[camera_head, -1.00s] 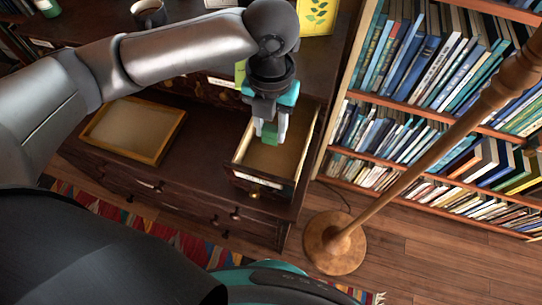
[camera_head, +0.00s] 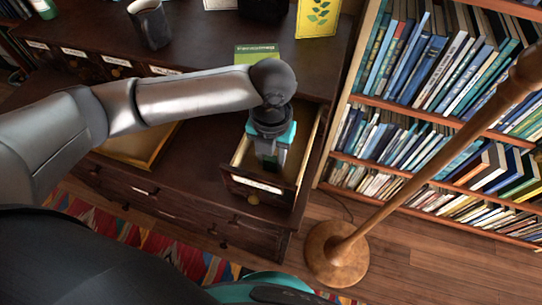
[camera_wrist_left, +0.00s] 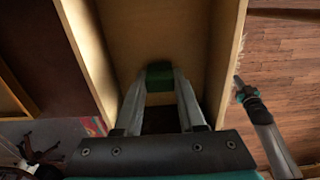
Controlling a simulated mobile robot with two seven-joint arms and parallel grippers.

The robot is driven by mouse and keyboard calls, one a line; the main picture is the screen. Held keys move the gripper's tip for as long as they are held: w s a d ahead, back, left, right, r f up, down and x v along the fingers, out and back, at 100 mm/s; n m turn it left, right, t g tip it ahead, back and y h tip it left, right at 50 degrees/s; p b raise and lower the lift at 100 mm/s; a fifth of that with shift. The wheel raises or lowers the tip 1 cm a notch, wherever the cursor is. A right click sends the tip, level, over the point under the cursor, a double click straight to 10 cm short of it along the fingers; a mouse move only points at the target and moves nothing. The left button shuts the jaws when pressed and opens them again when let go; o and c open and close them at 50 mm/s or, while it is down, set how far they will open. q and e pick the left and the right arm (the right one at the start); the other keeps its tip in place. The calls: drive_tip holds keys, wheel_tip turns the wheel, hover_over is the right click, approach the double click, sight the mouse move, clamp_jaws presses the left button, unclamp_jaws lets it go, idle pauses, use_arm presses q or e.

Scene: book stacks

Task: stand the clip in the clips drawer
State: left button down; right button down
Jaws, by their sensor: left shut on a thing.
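The clips drawer (camera_head: 257,187) is pulled out of the dark cabinet, with pale wooden walls and a label on its front. My left gripper (camera_head: 269,160) points down inside it, between the side walls. In the left wrist view, its two fingers (camera_wrist_left: 160,100) are shut on the green clip (camera_wrist_left: 159,75), over the pale drawer floor. Whether the clip touches the floor I cannot tell. In the head view the gripper mostly hides the clip. My right gripper (camera_wrist_left: 243,90) shows small at the right of the wrist view, away from the drawer; its jaws are unclear.
A wooden tray (camera_head: 150,158) lies left of the drawer, partly behind my arm. A dark mug (camera_head: 150,24), a green box (camera_head: 256,52) and a yellow card (camera_head: 318,17) stand on the cabinet top. A lamp (camera_head: 337,252) and bookshelves stand to the right.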

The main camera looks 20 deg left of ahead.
sight(271, 158)
use_arm(q)
drive_tip(key=shift+f, duration=0.1)
drive_tip(key=c, duration=0.8)
unclamp_jaws()
drive_tip(key=o, duration=0.3)
drive_tip(key=shift+r, duration=0.45)
wheel_tip(271, 158, up, 5)
drive_tip(key=shift+r+p, duration=0.1)
drive_tip(key=shift+p, duration=1.1)
wheel_tip(271, 158, up, 6)
drive_tip(key=p, duration=0.2)
use_arm(e)
drive_tip(key=s+a+r+g, duration=0.1)
drive_tip(key=s+a+r, duration=0.2)
drive_tip(key=s, duration=0.2)
drive_tip(key=shift+s+a+r+y, duration=0.2)
drive_tip(key=shift+s+r+y, duration=0.1)
drive_tip(key=shift+r, duration=0.1)
use_arm(q)
drive_tip(key=shift+r, duration=0.1)
